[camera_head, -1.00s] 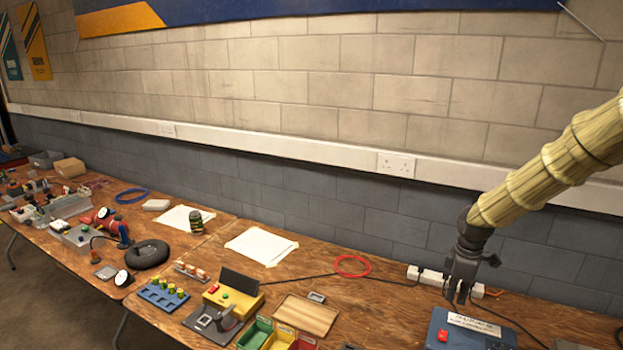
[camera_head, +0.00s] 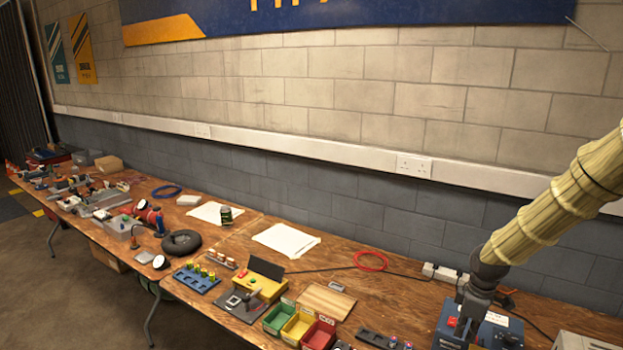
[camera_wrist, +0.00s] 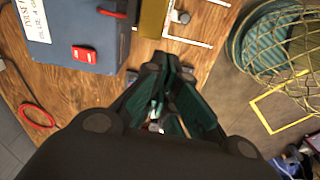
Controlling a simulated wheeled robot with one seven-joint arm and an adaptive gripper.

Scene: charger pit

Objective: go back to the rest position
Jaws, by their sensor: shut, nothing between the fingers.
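My gripper (camera_head: 464,332) hangs at the lower right of the head view, at the end of my arm in its straw-coloured cover. It is in front of the left part of a blue box (camera_head: 496,330) with a white label and partly hides it. In the wrist view my dark green fingers (camera_wrist: 167,68) come together and hold nothing. The blue box (camera_wrist: 85,35) with its red switch lies up and left of the fingers there. I cannot tell the gripper's exact height over the bench.
The wooden bench (camera_head: 240,235) runs along the wall. Green, yellow and red bins (camera_head: 298,326), a wooden board (camera_head: 327,300) and a red ring (camera_head: 370,262) lie left of my gripper. In the wrist view a wire basket (camera_wrist: 285,50) stands at the right, beyond the bench edge.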

